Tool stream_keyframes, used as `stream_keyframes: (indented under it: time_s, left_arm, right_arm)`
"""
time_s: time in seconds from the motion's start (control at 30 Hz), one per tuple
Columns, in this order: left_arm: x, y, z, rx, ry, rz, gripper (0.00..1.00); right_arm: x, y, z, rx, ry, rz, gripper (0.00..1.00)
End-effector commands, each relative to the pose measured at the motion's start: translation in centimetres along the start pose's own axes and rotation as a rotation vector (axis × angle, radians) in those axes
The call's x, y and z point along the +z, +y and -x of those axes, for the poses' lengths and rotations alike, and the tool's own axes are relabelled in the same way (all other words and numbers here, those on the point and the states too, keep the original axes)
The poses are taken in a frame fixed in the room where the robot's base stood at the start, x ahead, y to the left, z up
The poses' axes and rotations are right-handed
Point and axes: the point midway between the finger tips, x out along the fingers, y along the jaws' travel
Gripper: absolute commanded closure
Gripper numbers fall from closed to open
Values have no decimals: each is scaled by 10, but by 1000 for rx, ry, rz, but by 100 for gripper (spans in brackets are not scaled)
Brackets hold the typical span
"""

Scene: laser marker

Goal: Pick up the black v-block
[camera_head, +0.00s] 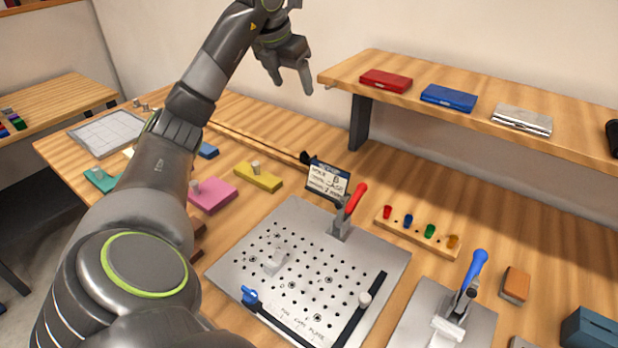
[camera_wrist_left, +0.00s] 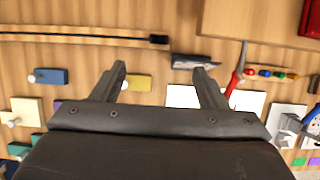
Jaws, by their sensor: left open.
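I cannot pick out a black v-block for certain in either view. A black object (camera_head: 613,138) shows at the right edge of the upper shelf, cut off by the picture edge, and its shape is unclear. My left gripper (camera_head: 291,88) is open and empty, in the air near the left end of the shelf. In the left wrist view its two fingers (camera_wrist_left: 162,72) are spread, with the bench far below them. My right gripper is not in view.
The wooden shelf (camera_head: 450,110) holds red (camera_head: 386,80), blue (camera_head: 448,97) and silver (camera_head: 522,119) cases. Below are a perforated plate (camera_head: 235,268), a red-handled clamp (camera_head: 352,202), a blue-handled clamp (camera_head: 474,272), a card stand (camera_head: 327,180) and colored pegs (camera_head: 430,231). A long rod lies behind.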

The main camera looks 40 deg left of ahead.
Motion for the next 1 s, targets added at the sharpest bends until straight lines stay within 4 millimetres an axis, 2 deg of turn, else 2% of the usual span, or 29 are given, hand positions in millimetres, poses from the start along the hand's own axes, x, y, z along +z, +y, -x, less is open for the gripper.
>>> stream_keyframes:
  time_s: [0.03,0.2,0.3,0.47,0.57,0.9,1.0]
  left_arm:
    - [-11,0,-26,0,0,0,33]
    - [-22,0,-54,0,-1,0,33]
    - [-26,0,-62,0,-1,0,33]
    - [-27,0,-70,-1,1,0,33]
    - [-28,0,-85,-1,4,0,33]
    - [-27,-1,-157,-3,4,1,33]
    - [-27,0,-173,-2,2,1,33]
  right_arm:
    - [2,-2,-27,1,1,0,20]
    - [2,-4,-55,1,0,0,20]
    - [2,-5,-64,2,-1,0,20]
    - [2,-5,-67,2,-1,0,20]
    - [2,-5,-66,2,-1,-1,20]
    - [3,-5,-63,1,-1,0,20]
    - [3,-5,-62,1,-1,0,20]
